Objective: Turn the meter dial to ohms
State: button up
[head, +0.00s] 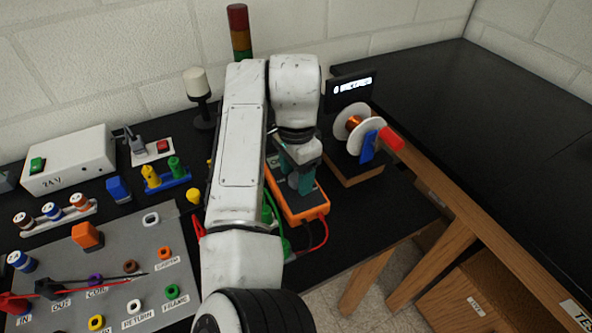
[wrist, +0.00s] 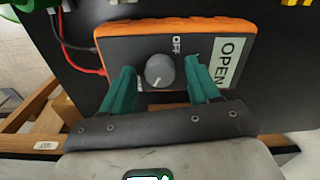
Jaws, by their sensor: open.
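The meter (head: 305,207) is an orange-edged box with a dark face, lying on the black bench under my gripper. In the wrist view the meter's orange rim (wrist: 180,27) shows along the top. Its round grey dial (wrist: 160,70) sits between my two green fingers, with a gap on each side. "OFF" is printed above and right of the dial, and an "OPEN" label (wrist: 229,62) is at the right. My gripper (wrist: 160,78) is open around the dial. In the head view my gripper (head: 299,180) hides most of the meter face. The ohms mark cannot be made out.
Red and black leads (wrist: 85,62) run from the meter's side. A copper wire spool (head: 353,127) on a wooden block stands close right of the meter. A grey panel (head: 60,250) with coloured sockets and probes lies at the left. A white 24 V box (head: 70,160) stands behind it.

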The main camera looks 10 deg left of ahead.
jog(key=c, duration=1)
jog(key=shift+c, duration=0.2)
jog(key=shift+r+n+p, duration=0.15)
jog(key=shift+n+p, duration=0.15)
jog(key=shift+p, duration=0.15)
jog(key=shift+r+n+p, duration=0.1)
jog(key=shift+n+p, duration=0.4)
jog(key=shift+p, duration=0.25)
jog(key=n+p, duration=0.3)
jog(key=p, duration=0.1)
jog(key=shift+d+r, duration=0.1)
jog(key=n+p, duration=0.4)
jog(key=shift+n, duration=0.3)
jog(key=shift+f+n+p, duration=0.25)
jog(key=shift+n+p, duration=0.75)
jog(key=shift+n, duration=0.5)
